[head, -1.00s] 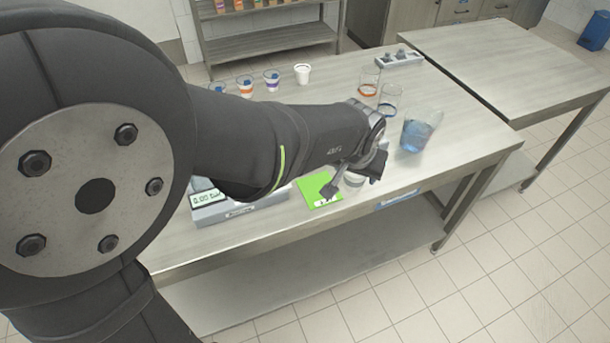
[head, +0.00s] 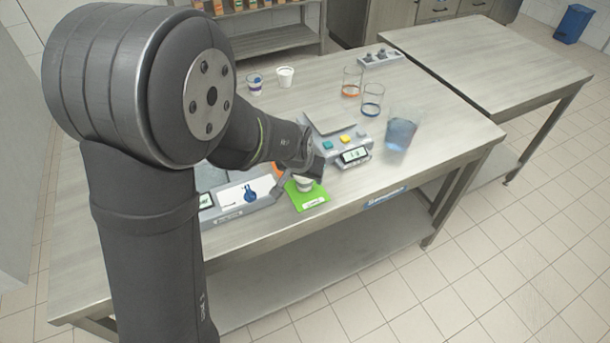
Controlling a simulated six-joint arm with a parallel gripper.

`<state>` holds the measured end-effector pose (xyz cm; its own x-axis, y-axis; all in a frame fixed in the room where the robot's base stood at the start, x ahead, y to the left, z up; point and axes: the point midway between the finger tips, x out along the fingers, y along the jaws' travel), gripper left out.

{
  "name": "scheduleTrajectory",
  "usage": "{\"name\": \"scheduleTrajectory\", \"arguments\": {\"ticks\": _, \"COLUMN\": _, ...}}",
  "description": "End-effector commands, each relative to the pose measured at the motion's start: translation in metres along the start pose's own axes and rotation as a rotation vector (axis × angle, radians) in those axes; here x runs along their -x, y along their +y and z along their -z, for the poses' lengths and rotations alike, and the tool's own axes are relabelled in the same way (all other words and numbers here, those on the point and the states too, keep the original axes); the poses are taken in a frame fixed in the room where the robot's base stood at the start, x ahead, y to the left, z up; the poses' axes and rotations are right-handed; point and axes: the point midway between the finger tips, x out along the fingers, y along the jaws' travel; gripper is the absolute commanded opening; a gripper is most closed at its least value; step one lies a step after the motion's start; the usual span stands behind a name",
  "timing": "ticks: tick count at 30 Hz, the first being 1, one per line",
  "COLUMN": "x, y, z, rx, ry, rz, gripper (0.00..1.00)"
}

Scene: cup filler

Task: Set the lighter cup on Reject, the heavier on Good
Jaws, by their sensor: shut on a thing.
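A small pale cup (head: 305,185) is at my gripper (head: 301,177), over the green mat (head: 311,200). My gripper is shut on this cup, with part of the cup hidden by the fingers. I cannot tell whether its base touches the mat. The mat's label is too small to read. A bit of orange (head: 278,169) shows beside the gripper, mostly hidden by my arm. A white cup (head: 286,77) and a small cup with a coloured band (head: 254,84) stand at the back of the table.
A scale with a lit display (head: 354,155) stands right of the mat, and a grey device (head: 238,208) to its left. A glass with an orange band (head: 351,83), one with a blue band (head: 372,99) and a jug of blue liquid (head: 401,132) stand farther right.

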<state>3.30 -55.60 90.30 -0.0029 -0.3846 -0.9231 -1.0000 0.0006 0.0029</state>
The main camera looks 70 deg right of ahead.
Motion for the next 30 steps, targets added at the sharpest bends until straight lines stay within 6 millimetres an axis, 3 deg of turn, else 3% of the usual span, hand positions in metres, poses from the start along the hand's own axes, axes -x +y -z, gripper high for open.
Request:
{"name": "scheduleTrajectory", "arguments": {"ticks": 12, "x": -0.009, "y": 0.0, "z": -0.003, "rx": 0.0, "ry": 0.001, "rz": 0.0, "gripper": 0.32}}
{"name": "scheduleTrajectory", "arguments": {"ticks": 13, "x": -0.008, "y": 0.0, "z": -0.003, "rx": 0.0, "ry": 0.001, "rz": 0.0, "gripper": 0.6}}
{"name": "scheduleTrajectory", "arguments": {"ticks": 16, "x": -0.008, "y": 0.0, "z": -0.003, "rx": 0.0, "ry": 0.001, "rz": 0.0, "gripper": 0.78}}
{"name": "scheduleTrajectory", "arguments": {"ticks": 25, "x": -0.007, "y": 0.0, "z": -0.003, "rx": 0.0, "ry": 0.002, "rz": 0.0, "gripper": 0.78}}
{"name": "scheduleTrajectory", "arguments": {"ticks": 30, "x": 0.007, "y": 0.0, "z": -0.001, "rx": 0.0, "ry": 0.003, "rz": 0.0, "gripper": 0.78}}
